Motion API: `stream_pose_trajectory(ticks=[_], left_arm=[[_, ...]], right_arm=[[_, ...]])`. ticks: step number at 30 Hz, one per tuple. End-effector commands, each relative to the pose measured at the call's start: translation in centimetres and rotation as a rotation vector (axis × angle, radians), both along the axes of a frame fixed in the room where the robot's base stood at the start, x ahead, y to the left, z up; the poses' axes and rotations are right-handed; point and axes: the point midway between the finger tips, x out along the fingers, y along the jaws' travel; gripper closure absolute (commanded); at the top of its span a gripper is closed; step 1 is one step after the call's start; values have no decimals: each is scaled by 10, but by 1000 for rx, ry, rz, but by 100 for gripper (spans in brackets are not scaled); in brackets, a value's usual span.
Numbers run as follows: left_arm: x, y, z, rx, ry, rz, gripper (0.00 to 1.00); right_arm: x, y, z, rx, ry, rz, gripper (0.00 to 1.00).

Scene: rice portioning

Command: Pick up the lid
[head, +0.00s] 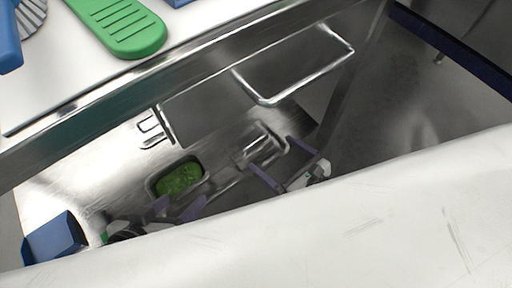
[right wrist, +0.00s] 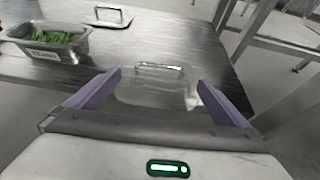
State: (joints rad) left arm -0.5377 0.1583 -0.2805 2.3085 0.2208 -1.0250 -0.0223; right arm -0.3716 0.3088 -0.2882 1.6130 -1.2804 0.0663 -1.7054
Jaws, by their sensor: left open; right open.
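A clear or metallic lid (head: 258,146) with a raised bar handle lies on the steel counter (head: 100,165). In the right wrist view the lid (right wrist: 158,72) lies ahead, between the directions of my purple fingers. My right gripper (head: 272,154) is open and empty, its fingers pointing at the lid; contact cannot be told. A second handled lid (head: 150,129) lies further left and also shows in the right wrist view (right wrist: 106,16). My left gripper (head: 182,206) is open, close to the near side of a pan of chopped greens (head: 181,179).
The greens pan also shows in the right wrist view (right wrist: 55,53). A blue box-shaped object (head: 56,237) stands at the left of the counter. An upper shelf (head: 70,75) holds a green-handled utensil (head: 122,27).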

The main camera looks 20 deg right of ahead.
Motion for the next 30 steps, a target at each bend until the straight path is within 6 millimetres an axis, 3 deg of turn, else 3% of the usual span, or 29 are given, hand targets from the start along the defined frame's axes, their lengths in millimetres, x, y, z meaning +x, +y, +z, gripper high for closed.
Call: stream_pose_trajectory(ticks=[6,11,21,30], left_arm=[[1,-2,2,-10,-8,-1,36],[1,-3,4,-16,-11,-1,36],[4,-7,8,-46,-34,1,36],[4,-8,11,-53,-39,1,36]], right_arm=[[30,12,-12,2,-3,-1,1],[39,16,-16,1,-1,0,1],[78,31,-33,1,-1,0,1],[82,32,-34,0,0,1,1]])
